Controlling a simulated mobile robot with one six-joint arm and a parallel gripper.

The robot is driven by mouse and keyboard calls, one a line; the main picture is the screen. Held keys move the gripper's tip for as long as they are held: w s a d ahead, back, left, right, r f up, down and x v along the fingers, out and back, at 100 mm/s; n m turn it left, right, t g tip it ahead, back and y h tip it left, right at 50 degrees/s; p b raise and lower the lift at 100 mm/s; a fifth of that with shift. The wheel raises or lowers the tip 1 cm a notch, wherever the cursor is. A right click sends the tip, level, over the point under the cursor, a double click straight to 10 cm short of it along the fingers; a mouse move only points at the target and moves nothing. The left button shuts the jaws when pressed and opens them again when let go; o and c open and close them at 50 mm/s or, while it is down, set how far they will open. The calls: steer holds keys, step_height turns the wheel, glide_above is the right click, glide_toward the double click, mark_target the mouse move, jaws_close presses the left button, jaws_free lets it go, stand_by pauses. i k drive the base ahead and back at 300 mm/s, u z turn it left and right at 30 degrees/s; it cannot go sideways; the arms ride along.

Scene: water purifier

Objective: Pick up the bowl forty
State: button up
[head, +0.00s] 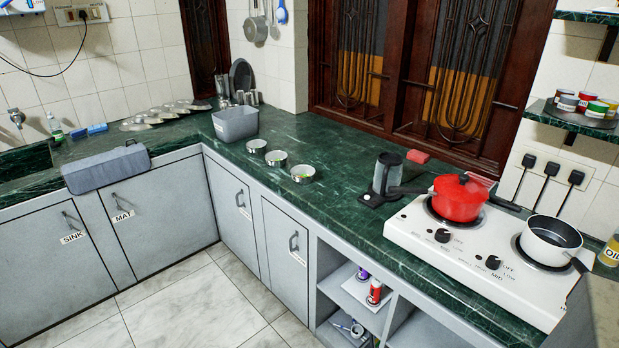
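Three small metal bowls stand in a row on the green marble counter (340,190), left of the middle of the head view. The left bowl (256,147) and the middle bowl (277,157) look similar, and their contents are too small to make out. The right bowl (303,174) holds something green with a bit of orange. I cannot tell which bowl is bowl forty, as no label shows on them. My gripper is not in view.
A grey bin (235,123) stands behind and left of the bowls. Right of them are a dark coffee-maker-like device (386,172) and a white stove (470,255) with a red pot (460,198) and a white pan (549,240). Floor (190,300) before the cabinets is clear.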

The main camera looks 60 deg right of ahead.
mark_target(300, 175)
steer(key=u, duration=0.1)
steer(key=i, duration=0.95)
steer(key=z, duration=0.05)
